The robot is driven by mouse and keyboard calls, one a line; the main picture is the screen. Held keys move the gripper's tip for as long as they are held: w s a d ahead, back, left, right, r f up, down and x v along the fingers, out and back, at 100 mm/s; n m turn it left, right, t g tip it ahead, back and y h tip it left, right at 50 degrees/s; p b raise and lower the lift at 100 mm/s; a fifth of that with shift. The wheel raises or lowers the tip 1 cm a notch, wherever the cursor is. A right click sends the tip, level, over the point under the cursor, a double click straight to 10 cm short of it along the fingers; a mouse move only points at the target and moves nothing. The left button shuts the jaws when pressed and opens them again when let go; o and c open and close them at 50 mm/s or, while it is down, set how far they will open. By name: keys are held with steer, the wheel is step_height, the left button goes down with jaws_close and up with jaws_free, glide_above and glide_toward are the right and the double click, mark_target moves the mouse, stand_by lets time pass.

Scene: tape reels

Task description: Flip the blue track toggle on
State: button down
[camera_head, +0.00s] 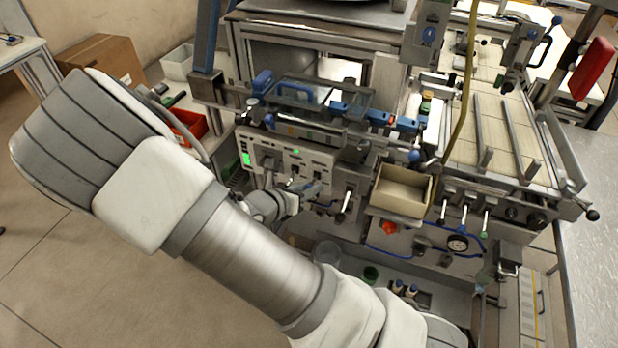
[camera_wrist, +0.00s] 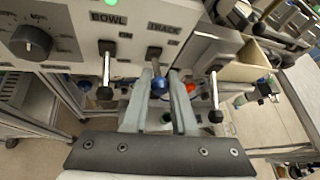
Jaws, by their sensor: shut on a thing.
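In the wrist view, the blue track toggle (camera_wrist: 158,85) is a metal lever with a blue tip under the "TRACK" label on the pale control panel (camera_wrist: 75,15). Its lever points downward, away from the "ON" mark above it. My gripper (camera_wrist: 160,78) has one finger on each side of the blue tip and is shut on it. In the head view, my gripper (camera_head: 308,191) is at the front of the panel (camera_head: 298,158); the toggle's tip is hard to make out there.
Left of the track toggle is the black-tipped bowl toggle (camera_wrist: 105,91), also pointing down, and a black knob (camera_wrist: 32,42). Another black-tipped lever (camera_wrist: 215,115) hangs close on the right. A beige bin (camera_head: 402,196) sits right of the panel in the head view.

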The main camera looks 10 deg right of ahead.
steer(key=shift+d+r+g+y+p, duration=0.1)
steer(key=shift+r+g+y+p, duration=0.5)
steer(key=shift+p, duration=0.65)
steer(key=shift+w+p, duration=0.1)
steer(key=shift+p, duration=0.3)
steer(key=shift+g, duration=0.3)
steer(key=c, duration=0.7)
jaws_free()
steer(key=p+v, duration=0.2)
steer(key=v, duration=1.5)
steer(key=shift+r, duration=0.3)
steer(key=shift+d, duration=0.1)
